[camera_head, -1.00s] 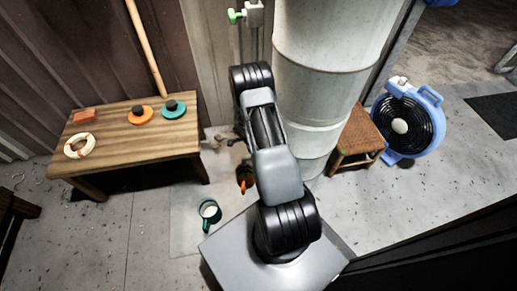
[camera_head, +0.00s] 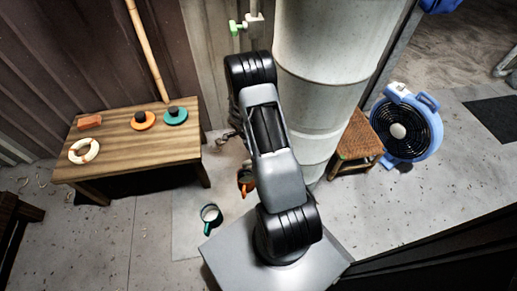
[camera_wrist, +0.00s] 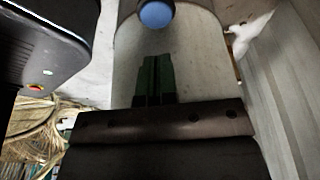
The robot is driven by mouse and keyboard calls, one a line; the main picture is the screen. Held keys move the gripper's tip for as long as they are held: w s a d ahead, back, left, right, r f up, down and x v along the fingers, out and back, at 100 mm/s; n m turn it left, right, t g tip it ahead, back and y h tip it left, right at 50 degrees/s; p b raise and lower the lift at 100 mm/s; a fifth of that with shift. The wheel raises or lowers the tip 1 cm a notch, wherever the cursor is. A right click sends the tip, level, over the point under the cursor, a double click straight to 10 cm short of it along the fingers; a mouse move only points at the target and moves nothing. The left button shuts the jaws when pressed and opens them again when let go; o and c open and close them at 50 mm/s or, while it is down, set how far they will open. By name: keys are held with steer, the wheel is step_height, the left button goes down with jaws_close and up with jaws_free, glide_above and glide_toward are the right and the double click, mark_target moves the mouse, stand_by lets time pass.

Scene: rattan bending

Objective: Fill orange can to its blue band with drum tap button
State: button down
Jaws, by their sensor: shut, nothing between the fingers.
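The orange can (camera_head: 246,180) stands on the floor at the foot of the drum in the head view, partly covered by my arm. Its blue band and its level cannot be made out. The pale drum (camera_head: 330,65) rises behind my arm. In the wrist view a round blue button (camera_wrist: 156,14) shows at the top, ahead of my gripper (camera_wrist: 156,62). My gripper's dark green fingers are shut together and empty, pointing up toward the button, with a visible gap between in the picture. The head view hides my gripper behind the arm.
A teal can (camera_head: 210,214) with pale contents stands left of the orange one. A wooden bench (camera_head: 140,150) holds orange (camera_head: 142,120) and teal (camera_head: 175,115) lids. A wicker stool (camera_head: 357,142) and blue fan (camera_head: 408,125) stand right. A green-handled fitting (camera_head: 237,27) is behind.

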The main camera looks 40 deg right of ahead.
steer(key=shift+p+v, duration=0.55)
steer(key=shift+v, duration=1.95)
steer(key=shift+w+d, duration=0.1)
steer(key=s+a+r+n+t+p, duration=0.1)
steer(key=a+r+n+p, duration=0.35)
steer(key=r, duration=0.75)
steer(key=s+a+r+n+t+p, duration=0.1)
steer(key=r+n+p, duration=0.1)
steer(key=r+p, duration=0.7)
steer(key=s+a+r+n+p, duration=0.1)
steer(key=a+r+n+p, duration=0.25)
steer(key=r, duration=1.05)
steer(key=s+a+r+n+t+y+p, duration=0.1)
steer(key=s+a+r+n+p, duration=0.2)
steer(key=r, duration=0.5)
steer(key=s+a+r+n+t+y+p, duration=0.1)
steer(key=s+a+r+n+p, duration=0.1)
steer(key=s+r+n+p, duration=0.2)
steer(key=s+a+r+n+t+y+p, duration=0.1)
steer(key=s+a+r+n+p, duration=0.2)
steer(key=r, duration=0.9)
steer(key=s+n+p, duration=0.1)
steer(key=n+p, duration=0.2)
steer(key=shift+a, duration=0.3)
